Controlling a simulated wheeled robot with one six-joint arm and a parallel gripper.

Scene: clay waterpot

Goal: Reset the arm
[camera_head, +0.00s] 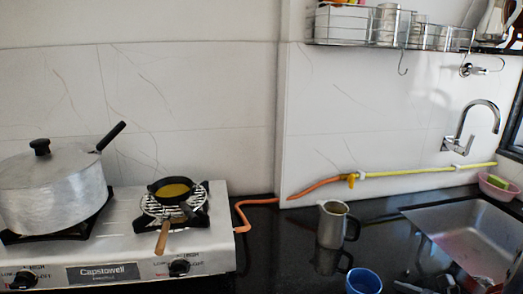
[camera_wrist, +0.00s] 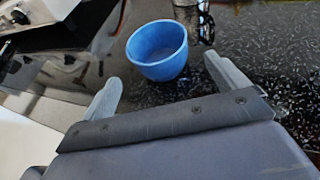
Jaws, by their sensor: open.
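My gripper (camera_wrist: 162,72) shows in the wrist view with its two pale fingers spread wide apart and nothing between them gripped. A blue cup (camera_wrist: 157,66) stands upright on the dark speckled counter just beyond the fingertips, appearing between them in the picture. I cannot tell the exact gap between cup and fingers. In the head view the blue cup (camera_head: 364,281) is at the bottom edge, partly cut off. I cannot clearly make out my gripper in the head view.
A metal mug (camera_head: 331,226) stands behind the blue cup. A white stove (camera_head: 110,272) at left holds a lidded pot (camera_head: 52,196) and a small pan (camera_head: 176,188) with yellow contents. A sink (camera_head: 470,240) with a faucet (camera_head: 470,125) is at right. A wire rack (camera_head: 392,27) hangs above.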

